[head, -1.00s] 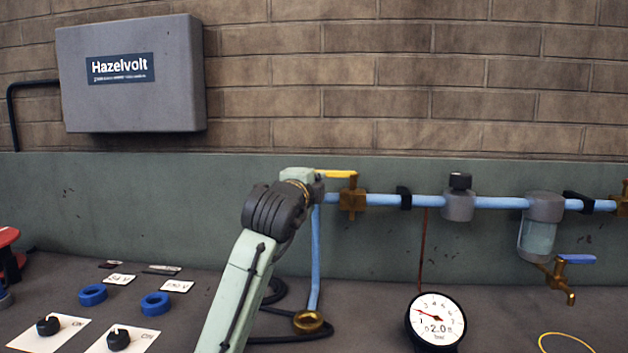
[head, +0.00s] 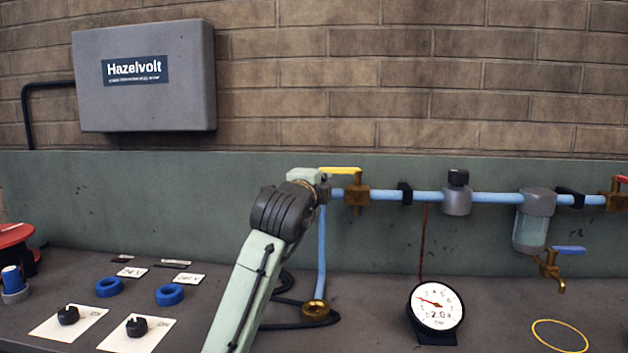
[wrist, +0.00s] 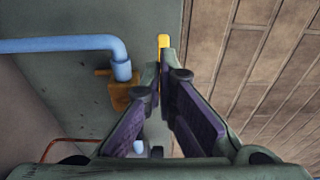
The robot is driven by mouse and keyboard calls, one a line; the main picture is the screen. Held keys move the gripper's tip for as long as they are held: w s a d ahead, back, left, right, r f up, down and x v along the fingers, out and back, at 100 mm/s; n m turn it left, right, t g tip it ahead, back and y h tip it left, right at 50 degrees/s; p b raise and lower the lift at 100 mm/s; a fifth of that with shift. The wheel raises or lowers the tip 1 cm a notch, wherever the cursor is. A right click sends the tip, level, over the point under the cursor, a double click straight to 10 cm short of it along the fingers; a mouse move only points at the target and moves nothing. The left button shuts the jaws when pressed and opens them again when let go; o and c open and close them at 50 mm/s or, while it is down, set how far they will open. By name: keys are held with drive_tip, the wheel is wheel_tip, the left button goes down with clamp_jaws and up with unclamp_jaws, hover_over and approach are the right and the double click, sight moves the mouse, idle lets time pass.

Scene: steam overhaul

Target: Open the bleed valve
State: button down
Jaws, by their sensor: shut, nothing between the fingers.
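The frames do not label a bleed valve. A brass valve (head: 356,198) with a yellow lever (head: 342,170) sits at the left end of the blue pipe, its lever pointing left along the pipe. A brass tap (head: 550,270) with a blue lever (head: 569,250) hangs under the filter bowl at right. My gripper (wrist: 160,72) is shut and empty, its tips just short of the yellow lever in the wrist view (wrist: 163,42); whether they touch cannot be told. In the head view the fingers are mostly hidden by my wrist.
The pipe (head: 420,196) runs along the wall with a grey filter bowl (head: 530,232). A dial gauge (head: 437,307) reads about 2.0 on the bench. Blue rings (head: 170,295), black knobs (head: 137,327) and a yellow loop (head: 560,336) lie there. A red-handled valve (head: 615,190) is at the right edge.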

drive_tip(key=s+a+b, duration=0.1)
drive_tip(key=a+b, duration=0.1)
drive_tip(key=a, duration=0.7)
drive_tip(key=shift+s+a, duration=0.35)
drive_tip(key=shift+s, duration=0.05)
